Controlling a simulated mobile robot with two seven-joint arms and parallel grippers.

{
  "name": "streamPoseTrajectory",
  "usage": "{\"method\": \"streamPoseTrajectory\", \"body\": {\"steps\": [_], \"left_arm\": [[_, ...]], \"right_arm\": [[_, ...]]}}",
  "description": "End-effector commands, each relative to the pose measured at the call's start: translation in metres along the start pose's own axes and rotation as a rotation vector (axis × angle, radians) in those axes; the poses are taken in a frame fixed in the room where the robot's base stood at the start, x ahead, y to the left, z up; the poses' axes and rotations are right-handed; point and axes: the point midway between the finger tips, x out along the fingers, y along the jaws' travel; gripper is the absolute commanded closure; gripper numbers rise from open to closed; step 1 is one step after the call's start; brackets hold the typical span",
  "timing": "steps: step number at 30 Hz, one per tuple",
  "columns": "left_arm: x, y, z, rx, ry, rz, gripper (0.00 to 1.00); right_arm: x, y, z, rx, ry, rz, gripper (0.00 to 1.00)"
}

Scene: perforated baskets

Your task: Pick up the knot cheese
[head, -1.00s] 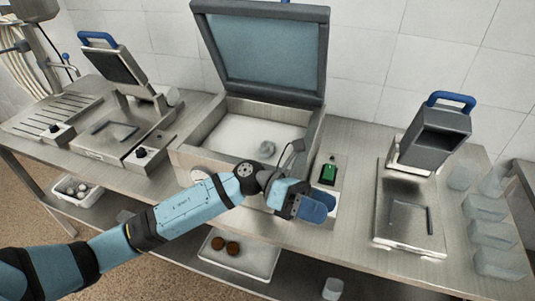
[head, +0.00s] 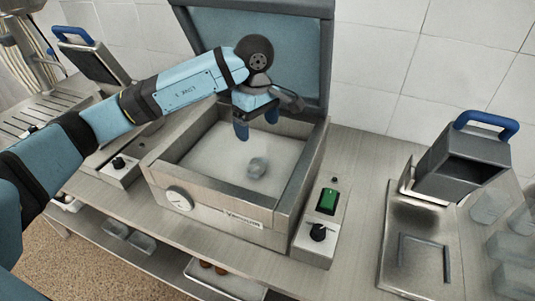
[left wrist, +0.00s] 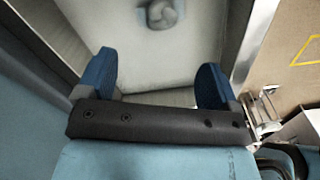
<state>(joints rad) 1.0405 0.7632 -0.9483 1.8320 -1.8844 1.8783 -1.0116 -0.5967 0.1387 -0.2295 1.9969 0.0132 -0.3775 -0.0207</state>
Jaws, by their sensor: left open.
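The knot cheese (head: 257,167) is a small pale grey lump on the white floor of the open metal vacuum chamber (head: 215,192). It also shows in the left wrist view (left wrist: 161,14), at the top centre, beyond the fingers. My left gripper (head: 257,124) hangs over the chamber, above and behind the cheese in the head view, with its blue fingers pointing down. In the left wrist view my left gripper (left wrist: 160,82) is open with nothing between its fingers. The cheese is apart from the fingers. My right gripper is not in view.
The chamber's raised lid (head: 290,60) stands behind my left gripper, and the chamber walls surround the cheese. A control box with a green switch (head: 327,201) is at the right. A grey sealing machine (head: 465,155) and clear containers (head: 515,245) stand farther right.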

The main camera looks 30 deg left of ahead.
Motion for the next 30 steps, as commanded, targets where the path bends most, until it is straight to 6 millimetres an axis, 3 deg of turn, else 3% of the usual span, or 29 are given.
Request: {"method": "streamPoseTrajectory", "body": {"steps": [5,13,23,30], "left_arm": [[0.015,-0.001,-0.001,-0.001,0.006,-0.006,0.14],[0.066,-0.001,-0.001,-0.001,0.003,-0.005,0.14],[0.095,-0.003,-0.001,0.0,0.004,-0.004,0.14],[0.13,-0.005,-0.002,0.0,0.004,-0.003,0.14]], "right_arm": [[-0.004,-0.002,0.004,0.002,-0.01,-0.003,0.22],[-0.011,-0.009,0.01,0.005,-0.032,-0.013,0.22],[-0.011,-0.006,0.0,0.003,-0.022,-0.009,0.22],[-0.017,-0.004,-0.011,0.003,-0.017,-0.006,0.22]]}}
